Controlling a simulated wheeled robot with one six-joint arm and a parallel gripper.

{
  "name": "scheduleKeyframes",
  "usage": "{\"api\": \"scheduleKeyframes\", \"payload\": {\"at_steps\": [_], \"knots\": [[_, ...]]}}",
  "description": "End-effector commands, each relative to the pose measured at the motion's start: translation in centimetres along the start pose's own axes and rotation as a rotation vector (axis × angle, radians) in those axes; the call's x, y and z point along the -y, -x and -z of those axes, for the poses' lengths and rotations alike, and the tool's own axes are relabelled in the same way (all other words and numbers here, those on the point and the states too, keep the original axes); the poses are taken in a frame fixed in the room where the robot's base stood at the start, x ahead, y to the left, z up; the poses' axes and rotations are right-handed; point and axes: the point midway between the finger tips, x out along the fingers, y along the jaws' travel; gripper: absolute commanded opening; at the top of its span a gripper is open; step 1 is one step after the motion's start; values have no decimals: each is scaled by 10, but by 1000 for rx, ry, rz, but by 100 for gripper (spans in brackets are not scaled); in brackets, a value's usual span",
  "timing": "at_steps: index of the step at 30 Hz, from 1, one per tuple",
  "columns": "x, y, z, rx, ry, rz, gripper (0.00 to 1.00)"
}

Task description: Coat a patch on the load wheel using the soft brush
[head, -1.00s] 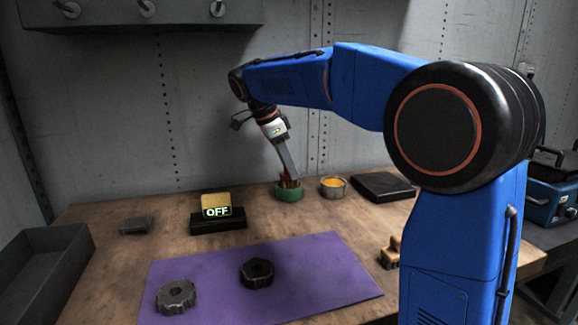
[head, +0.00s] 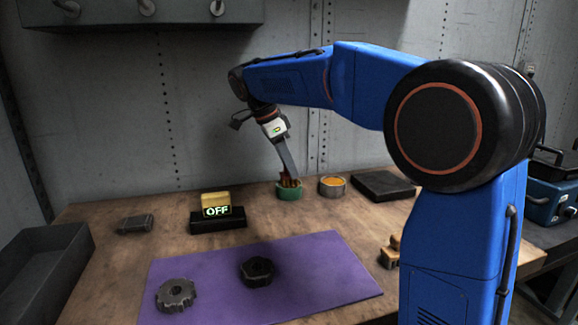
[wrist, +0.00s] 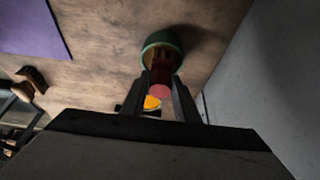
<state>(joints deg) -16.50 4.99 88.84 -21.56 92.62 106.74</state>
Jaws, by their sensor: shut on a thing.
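My gripper (head: 289,176) points down at a green round pot (head: 289,193) at the back of the bench. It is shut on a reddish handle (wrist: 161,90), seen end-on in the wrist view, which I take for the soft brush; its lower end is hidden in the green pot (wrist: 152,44). A pot of orange-yellow stuff (head: 332,186) stands just right of the green one. On the purple mat (head: 320,266) lie a grey toothed wheel (head: 176,295) and a dark, angular wheel (head: 257,271); I cannot tell which is the load wheel.
A grey tray (head: 45,262) is at far left. A black slab (head: 383,185) lies back right, a wooden piece (head: 390,252) beside the mat. The wall rises close behind.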

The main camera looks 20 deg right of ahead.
Motion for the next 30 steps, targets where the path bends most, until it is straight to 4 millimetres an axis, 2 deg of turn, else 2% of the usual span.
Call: {"api": "scheduleKeyframes", "payload": {"at_steps": [5,30], "knots": [[0,3,1,0,1,-3,4],[0,54,22,0,0,0,4]]}}
